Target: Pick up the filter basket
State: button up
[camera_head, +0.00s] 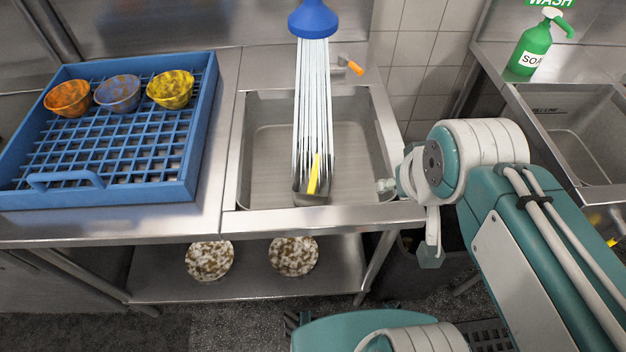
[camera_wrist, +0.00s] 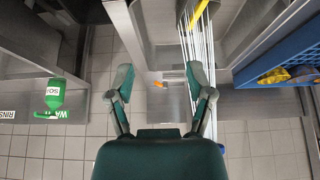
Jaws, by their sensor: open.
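A small dark grey piece (camera_head: 311,198) with a yellow strip (camera_head: 314,175) stands at the front of the sink basin, under the falling water. It may be the filter basket, but the water partly hides it and its full shape cannot be told. The yellow strip also shows at the top of the wrist view (camera_wrist: 200,12). My gripper (camera_head: 408,220) is at the right front edge of the sink, to the right of this piece and apart from it. In the wrist view my gripper (camera_wrist: 161,80) is open with nothing between its fingers.
Water streams (camera_head: 312,100) from a blue spray head (camera_head: 313,19) into the sink (camera_head: 262,150). A blue rack (camera_head: 190,150) with three bowls stands left. Two speckled round things (camera_head: 209,260) are on the lower shelf. A green soap bottle (camera_head: 530,47) stands by the right-hand sink (camera_head: 580,140).

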jog(key=w+a+g, duration=0.1)
jog(key=w+a, duration=0.1)
jog(key=w, duration=0.5)
jog(key=m+g, duration=0.3)
jog(key=g, duration=0.2)
send_near(314, 171)
jog(key=shift+s+a+f, duration=0.3)
jog(key=shift+s, duration=0.3)
notch_tip(314, 171, down, 5)
jog(key=shift+d+f, duration=0.1)
jog(key=shift+f, duration=0.05)
jog(key=f, duration=0.5)
jog(key=shift+w+d, duration=0.2)
jog(key=shift+w, duration=0.15)
jog(key=shift+c, duration=0.3)
grip_shut()
